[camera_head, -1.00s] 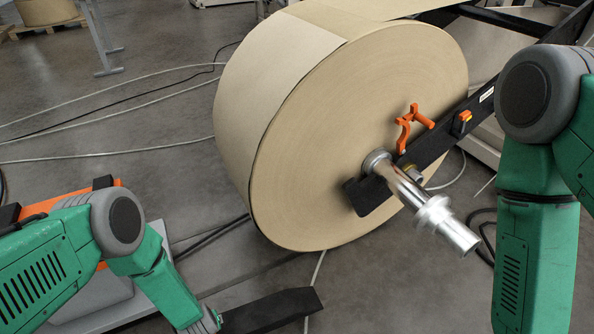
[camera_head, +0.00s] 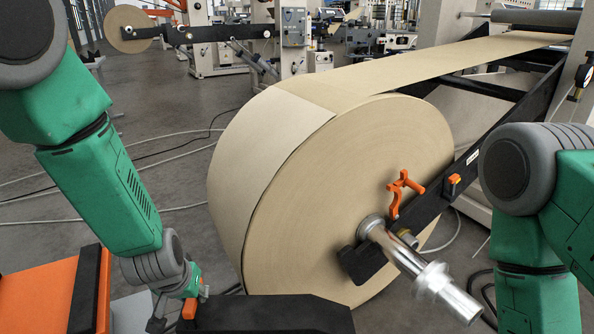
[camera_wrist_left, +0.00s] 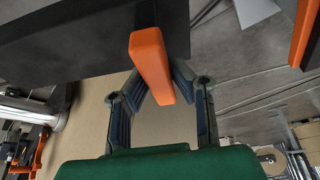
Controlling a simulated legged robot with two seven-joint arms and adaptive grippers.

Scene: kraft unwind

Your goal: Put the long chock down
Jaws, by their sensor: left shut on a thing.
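The long chock (camera_head: 270,314) is a dark wedge-like block with an orange grip (camera_head: 189,308), at the bottom of the head view in front of the big paper roll (camera_head: 340,200). My left gripper (camera_head: 178,312) is at its left end, shut on the orange grip. In the left wrist view the orange grip (camera_wrist_left: 150,62) is between the fingers (camera_wrist_left: 158,82) and the dark body (camera_wrist_left: 80,38) extends beyond it. The chock's underside is hidden, so I cannot tell whether it touches anything. My right arm shows at the right; its gripper is out of view.
An orange and black piece (camera_head: 50,300) is at the lower left, close to my left arm. A metal shaft (camera_head: 425,275) sticks out of the roll, with a black arm (camera_head: 430,208) and an orange clamp (camera_head: 400,190) beside it. Cables cross the floor at left.

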